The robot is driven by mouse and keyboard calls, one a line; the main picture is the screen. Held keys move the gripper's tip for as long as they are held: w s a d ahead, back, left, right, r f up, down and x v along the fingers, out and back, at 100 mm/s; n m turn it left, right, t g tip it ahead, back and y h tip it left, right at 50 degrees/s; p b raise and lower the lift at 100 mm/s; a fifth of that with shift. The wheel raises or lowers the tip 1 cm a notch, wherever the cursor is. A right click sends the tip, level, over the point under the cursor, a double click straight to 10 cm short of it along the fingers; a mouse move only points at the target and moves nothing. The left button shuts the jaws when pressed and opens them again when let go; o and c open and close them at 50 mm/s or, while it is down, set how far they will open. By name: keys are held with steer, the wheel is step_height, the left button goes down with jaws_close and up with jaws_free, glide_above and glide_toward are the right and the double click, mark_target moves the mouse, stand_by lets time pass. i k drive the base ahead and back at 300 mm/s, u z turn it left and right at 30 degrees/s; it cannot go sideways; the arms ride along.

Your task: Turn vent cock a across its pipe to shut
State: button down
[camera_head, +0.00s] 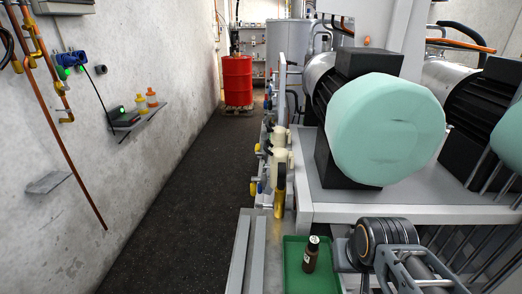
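Several small valves with yellow and blue handles (253,187) line the pipework along the left side of the machine bench. They are small and partly overlap, so I cannot tell which one is vent cock a or how its handle lies to its pipe. Pale cream fittings (279,155) and a yellow-and-black upright part (280,190) stand beside them. Parts of my arm seem to show at the lower right. No gripper fingers can be made out.
A large pale-green-ended motor (385,130) sits on the bench. A red drum (237,82) stands on a pallet at the back. The dark aisle floor (180,210) is clear.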

mark_target(253, 185)
steer(key=u, duration=0.45)
steer(key=k, duration=1.1)
steer(key=u, duration=1.35)
steer(key=i, duration=2.75)
steer(key=z, duration=1)
steer(key=i, duration=0.9)
steer(key=z, duration=1.15)
steer(key=i, duration=0.3)
steer(key=z, duration=0.1)
